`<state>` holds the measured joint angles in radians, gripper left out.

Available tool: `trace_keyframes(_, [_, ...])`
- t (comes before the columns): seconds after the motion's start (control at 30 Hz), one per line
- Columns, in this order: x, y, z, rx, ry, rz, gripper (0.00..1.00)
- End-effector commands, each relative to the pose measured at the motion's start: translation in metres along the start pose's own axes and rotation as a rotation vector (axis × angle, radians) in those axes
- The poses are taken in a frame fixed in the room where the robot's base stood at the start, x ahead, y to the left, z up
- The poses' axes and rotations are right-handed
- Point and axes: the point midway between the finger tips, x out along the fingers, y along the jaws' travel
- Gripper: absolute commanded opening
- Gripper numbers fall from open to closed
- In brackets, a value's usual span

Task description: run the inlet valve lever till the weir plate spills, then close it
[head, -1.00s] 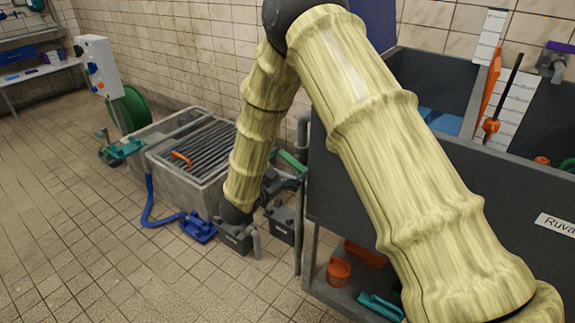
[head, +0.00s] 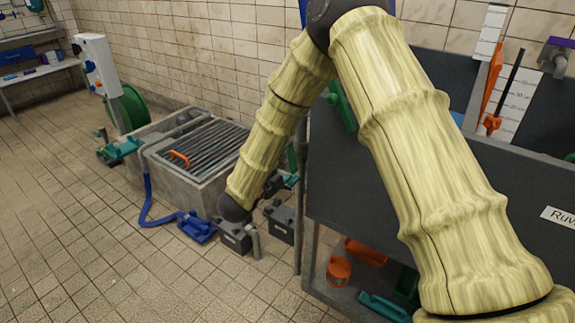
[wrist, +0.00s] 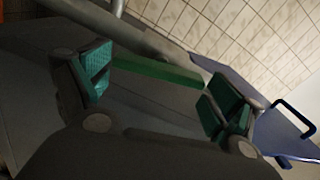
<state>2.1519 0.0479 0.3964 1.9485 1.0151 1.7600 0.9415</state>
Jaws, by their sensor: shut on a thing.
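My gripper (wrist: 155,95), with green finger pads, is shut on a green bar (wrist: 155,71) that crosses between its fingers in the wrist view. The bar looks like the inlet valve lever. In the head view my gripper (head: 281,183) is low beside the left end of the dark grey tank (head: 350,185), partly hidden by my arm. A green upright piece (head: 292,158) shows just above it, probably the same lever. The valve body is not clear. My arm hides much of the tank's inside. I cannot make out the weir plate or whether water spills over it.
A concrete pit with a grating (head: 205,145) stands left of my gripper. A blue hose (head: 150,205) and a blue fitting (head: 197,228) lie on the floor. An orange cup (head: 339,270) sits under the tank. White scale boards (head: 520,95) stand at the tank. Floor at left is clear.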

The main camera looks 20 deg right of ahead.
Motion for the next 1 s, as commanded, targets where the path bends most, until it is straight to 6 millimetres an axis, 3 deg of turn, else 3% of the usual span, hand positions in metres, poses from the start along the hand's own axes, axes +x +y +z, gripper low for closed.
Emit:
trace_keyframes(0.4, [-0.0011,0.003,0.0007,0.228,-0.002,0.003,0.69])
trace_keyframes(1.0, [-0.0012,0.0022,0.0004,0.275,-0.002,0.002,0.69])
